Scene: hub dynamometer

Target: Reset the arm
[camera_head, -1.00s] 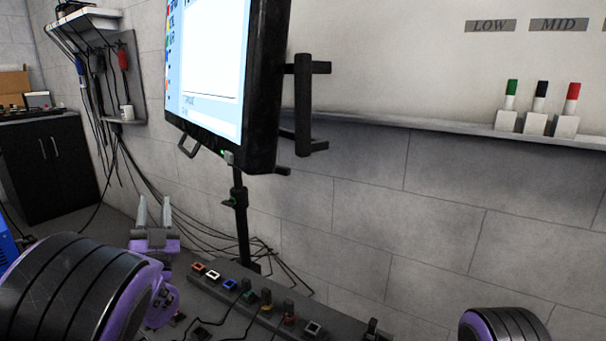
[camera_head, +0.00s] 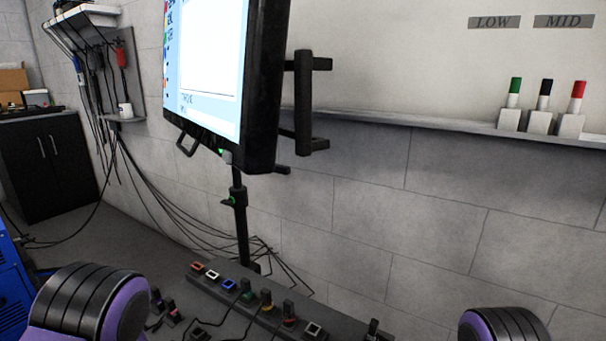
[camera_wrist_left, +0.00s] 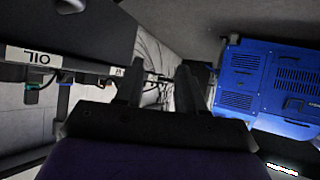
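My left arm (camera_head: 92,305) shows at the lower left of the head view, as a black banded link with purple trim. Its gripper is out of the head view. In the left wrist view the left gripper (camera_wrist_left: 158,85) has its two dark fingers apart, with nothing between them. My right arm (camera_head: 505,325) shows only as a link at the lower right edge. My right gripper is not in view.
A monitor (camera_head: 262,90) stands on a black pole (camera_head: 240,210). A wall ledge (camera_head: 440,124) holds three coloured markers.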

